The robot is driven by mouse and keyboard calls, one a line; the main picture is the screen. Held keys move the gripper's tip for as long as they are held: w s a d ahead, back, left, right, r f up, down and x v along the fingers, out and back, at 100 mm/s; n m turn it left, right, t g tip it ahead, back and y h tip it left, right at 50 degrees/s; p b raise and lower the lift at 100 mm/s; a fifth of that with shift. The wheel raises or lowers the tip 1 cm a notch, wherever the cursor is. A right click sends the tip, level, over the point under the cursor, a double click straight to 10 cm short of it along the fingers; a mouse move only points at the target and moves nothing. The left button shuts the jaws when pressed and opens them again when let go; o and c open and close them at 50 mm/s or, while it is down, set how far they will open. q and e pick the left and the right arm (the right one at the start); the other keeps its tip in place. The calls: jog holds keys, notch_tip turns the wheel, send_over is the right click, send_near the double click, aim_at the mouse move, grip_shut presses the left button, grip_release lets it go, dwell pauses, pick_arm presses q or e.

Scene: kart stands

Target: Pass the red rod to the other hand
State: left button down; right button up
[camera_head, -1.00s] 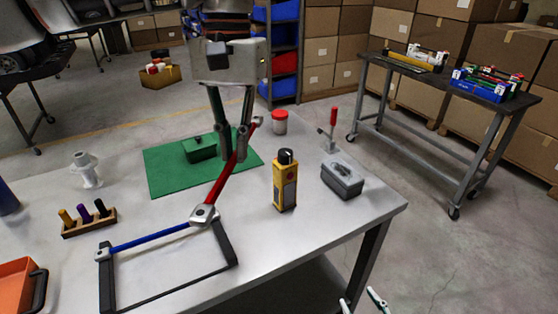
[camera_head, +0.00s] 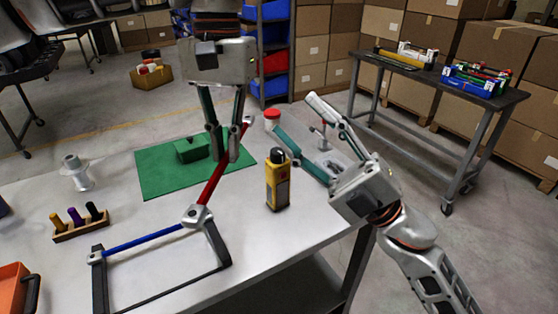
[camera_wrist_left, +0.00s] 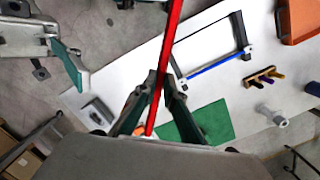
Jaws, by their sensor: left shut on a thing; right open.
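The red rod (camera_head: 212,184) is held slanted above the table in the head view. It also crosses the left wrist view (camera_wrist_left: 172,38), running out past the top edge. My left gripper (camera_head: 225,153) points down and is shut on the rod near its upper end. In the left wrist view, its fingertips (camera_wrist_left: 162,80) close around the rod. The rod's lower end overlaps a grey joint on the blue-and-black frame; I cannot tell whether they touch. My right gripper (camera_head: 294,115) is open and empty, right of the rod, its fingers pointing up-left.
A yellow device (camera_head: 277,184) stands between the grippers. The black frame with a blue bar (camera_head: 145,241) lies at the front. A green mat (camera_head: 155,184), a red-lidded jar (camera_head: 272,115) and a block of small handles (camera_head: 82,230) are on the table. The right gripper partly covers the table's right end.

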jog(key=s+a+r+n+g+h, duration=0.3)
jog(key=s+n+g, duration=0.45)
jog(key=n, duration=0.25)
jog(key=s+a+r+n+g+h, duration=0.3)
jog(key=s+a+n+g, duration=0.1)
jog(key=s+n+g, duration=0.4)
jog(key=n+t+h, duration=0.4)
jog(key=t+h, duration=0.4)
jog(key=h, duration=0.2)
send_near(204, 219)
jog(key=shift+g, duration=0.25)
jog(key=x, duration=0.8)
jog(key=shift+w, duration=0.2)
pick_arm(q)
jog(key=shift+r, duration=0.1)
